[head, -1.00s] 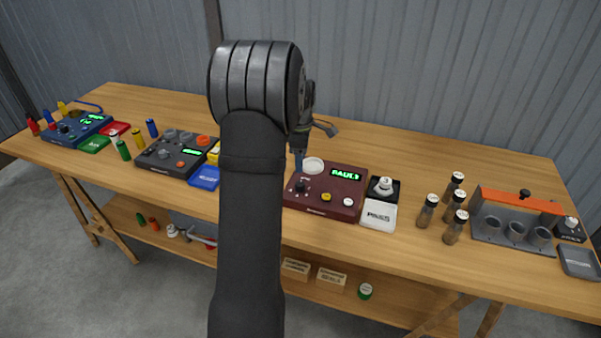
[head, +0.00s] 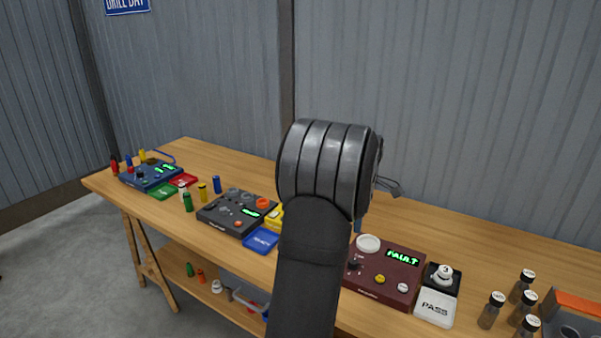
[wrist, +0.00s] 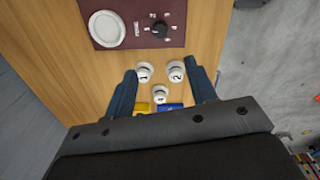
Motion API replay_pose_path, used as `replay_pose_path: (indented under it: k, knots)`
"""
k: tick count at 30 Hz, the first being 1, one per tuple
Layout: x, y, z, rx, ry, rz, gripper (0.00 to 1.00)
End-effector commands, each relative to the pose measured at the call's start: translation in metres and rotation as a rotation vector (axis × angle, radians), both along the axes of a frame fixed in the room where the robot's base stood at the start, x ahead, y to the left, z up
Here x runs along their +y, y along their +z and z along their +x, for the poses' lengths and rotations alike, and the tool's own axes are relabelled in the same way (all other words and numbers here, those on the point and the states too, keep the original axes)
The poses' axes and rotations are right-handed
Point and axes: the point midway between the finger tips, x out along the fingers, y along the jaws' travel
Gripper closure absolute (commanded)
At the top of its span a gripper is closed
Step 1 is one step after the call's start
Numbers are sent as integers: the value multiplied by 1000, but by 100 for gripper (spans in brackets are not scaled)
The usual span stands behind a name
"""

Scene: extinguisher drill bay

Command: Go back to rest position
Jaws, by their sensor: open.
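My gripper (wrist: 161,68) is open in the wrist view, with one dark blue finger at each side. Three white round caps show between the fingers: one marked 1 (wrist: 144,72), one marked 2 (wrist: 176,71) and a lower one (wrist: 160,93). No finger is seen closed on them, and I cannot tell their distance from the fingers. A maroon box (wrist: 109,35) with a white disc and a black knob lies beyond the fingertips. In the head view my arm hides most of the gripper, above the bench left of the maroon box (head: 368,283).
The wooden bench (head: 470,238) also bears a black panel (head: 222,216), a blue panel (head: 142,180), coloured trays, several small cylinders, a PASS tray (head: 436,308) and dark bottles (head: 490,315) at right. A corrugated wall (head: 440,90) stands behind. The bench's back strip is mostly clear.

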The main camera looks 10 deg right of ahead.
Motion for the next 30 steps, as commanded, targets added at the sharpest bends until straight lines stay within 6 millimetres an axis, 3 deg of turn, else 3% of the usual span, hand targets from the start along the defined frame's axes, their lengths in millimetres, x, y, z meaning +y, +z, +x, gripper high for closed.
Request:
replay_pose_path:
  k: [21, 30]
  knots:
    - [-3, -136, 5, 3, -1, 2, 49]
    - [-4, -164, 6, 2, -1, 1, 49]
